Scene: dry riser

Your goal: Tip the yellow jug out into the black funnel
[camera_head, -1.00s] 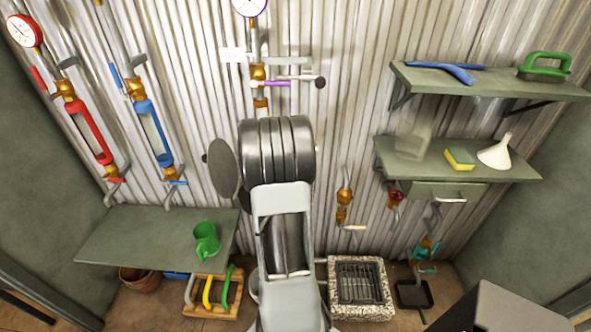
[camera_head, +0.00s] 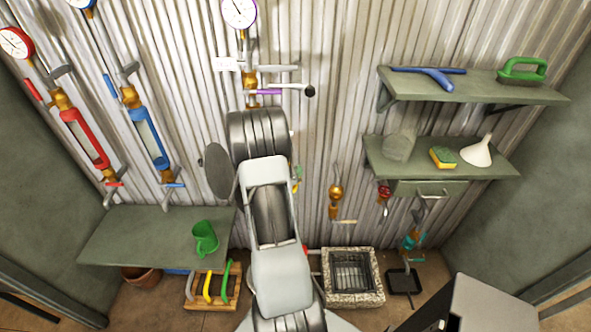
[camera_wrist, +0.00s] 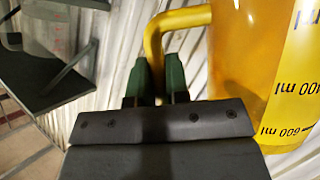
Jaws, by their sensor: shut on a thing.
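The yellow jug (camera_wrist: 238,60) fills the right of the wrist view. It is clear amber-yellow with a yellow scale strip, and its numbers read upside down there. My gripper (camera_wrist: 158,74) has green fingertips, shut on the jug's yellow handle (camera_wrist: 182,18). How far the jug is tilted in the room, and what it holds, I cannot tell. In the head view my arm hides the gripper and most or all of the jug. I make out no black funnel in either view. A white funnel (camera_head: 478,153) lies mouth down on the lower right shelf.
A green jug (camera_head: 205,238) stands on the left bench (camera_head: 130,240). The lower shelf (camera_head: 400,170) also bears a sponge (camera_head: 442,157). A stone-rimmed drain (camera_head: 377,285) and a black tray (camera_head: 404,281) are on the floor. Gauges and valved pipes line the corrugated wall.

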